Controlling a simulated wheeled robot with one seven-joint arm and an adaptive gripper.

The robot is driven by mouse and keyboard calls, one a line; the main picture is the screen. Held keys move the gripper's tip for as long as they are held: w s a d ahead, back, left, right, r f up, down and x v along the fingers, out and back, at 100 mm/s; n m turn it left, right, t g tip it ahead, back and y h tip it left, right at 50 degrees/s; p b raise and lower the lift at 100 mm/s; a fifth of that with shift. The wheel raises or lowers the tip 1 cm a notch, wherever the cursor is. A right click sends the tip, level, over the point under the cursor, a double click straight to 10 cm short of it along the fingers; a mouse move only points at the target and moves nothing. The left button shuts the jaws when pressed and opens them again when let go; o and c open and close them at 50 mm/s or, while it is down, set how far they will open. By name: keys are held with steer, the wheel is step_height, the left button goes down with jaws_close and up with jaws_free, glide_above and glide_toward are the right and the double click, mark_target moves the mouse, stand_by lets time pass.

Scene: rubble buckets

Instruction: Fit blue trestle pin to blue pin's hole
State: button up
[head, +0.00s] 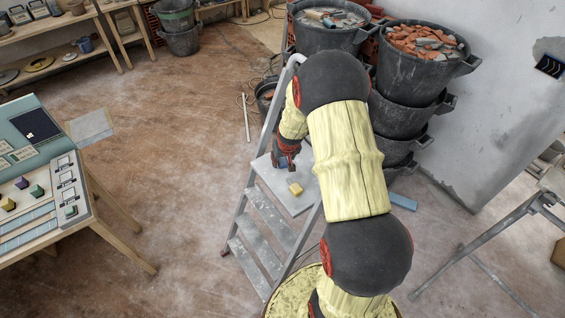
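My arm reaches over the stepladder's top platform (308,203). My gripper (285,162) is small and points down just above the far left of that platform. A small blue thing (283,164) shows at its fingertips; I cannot tell whether it is the blue pin or whether it is held. The fingers are too small and partly hidden to read. A grey trestle (497,228) stands at the right; no blue pin hole can be made out on it.
A yellow block (295,189) lies on the platform in front of my gripper. Stacked rubble buckets (408,105) stand behind the ladder. A workbench (45,235) with small coloured pieces is at the left. A blue strip (403,201) lies on the floor. Floor between bench and ladder is clear.

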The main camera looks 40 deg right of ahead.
steer(key=c, duration=0.8)
steer(key=shift+c, duration=0.2)
